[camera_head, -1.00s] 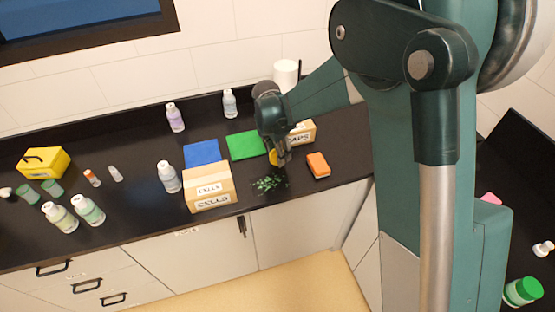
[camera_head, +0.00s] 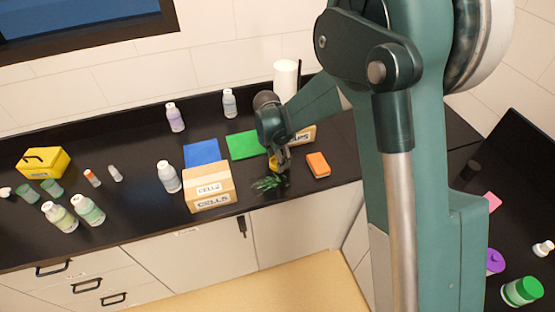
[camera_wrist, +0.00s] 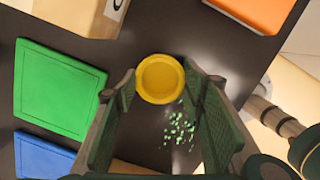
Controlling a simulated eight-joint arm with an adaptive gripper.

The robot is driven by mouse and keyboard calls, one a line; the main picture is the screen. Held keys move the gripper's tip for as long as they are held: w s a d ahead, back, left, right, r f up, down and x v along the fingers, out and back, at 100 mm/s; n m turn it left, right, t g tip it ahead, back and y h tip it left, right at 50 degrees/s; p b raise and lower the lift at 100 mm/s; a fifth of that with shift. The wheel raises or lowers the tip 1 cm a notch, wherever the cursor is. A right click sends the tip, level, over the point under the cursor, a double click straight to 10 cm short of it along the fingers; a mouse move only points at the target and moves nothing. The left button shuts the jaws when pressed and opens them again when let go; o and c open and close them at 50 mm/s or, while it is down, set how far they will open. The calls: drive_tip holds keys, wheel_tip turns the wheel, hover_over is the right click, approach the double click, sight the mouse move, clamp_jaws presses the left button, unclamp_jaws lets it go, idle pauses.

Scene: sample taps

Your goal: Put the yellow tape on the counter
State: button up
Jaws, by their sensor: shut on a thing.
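The yellow tape (camera_wrist: 160,78) is a round roll between the tips of my gripper (camera_wrist: 161,88) in the wrist view. My gripper is shut on it. In the head view the tape (camera_head: 273,163) shows partly behind my gripper (camera_head: 280,161), over the front part of the black counter (camera_head: 140,215). Small green bits (camera_wrist: 179,127) lie below the tape on the counter. I cannot tell whether the tape touches the counter.
A green mat (camera_head: 243,145) and a blue mat (camera_head: 202,153) lie left of my gripper. A cardboard box marked CELLS (camera_head: 208,190) stands at front left, an orange block (camera_head: 318,165) at right. Another box (camera_head: 303,134) is behind. Several bottles stand further left.

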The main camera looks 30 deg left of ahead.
drive_tip(key=o, duration=0.9)
drive_tip(key=shift+r, duration=0.1)
drive_tip(key=shift+s+a+r, duration=0.1)
drive_tip(key=shift+s+r, duration=0.15)
drive_tip(key=shift+r, duration=1.7)
drive_tip(key=shift+s+a+r, duration=0.15)
drive_tip(key=shift+s+r, duration=0.15)
drive_tip(key=shift+r, duration=1.7)
drive_tip(key=shift+s+a+r, duration=0.1)
drive_tip(key=shift+s+r, duration=0.15)
drive_tip(key=shift+r, duration=1.7)
drive_tip(key=shift+d+r, duration=0.1)
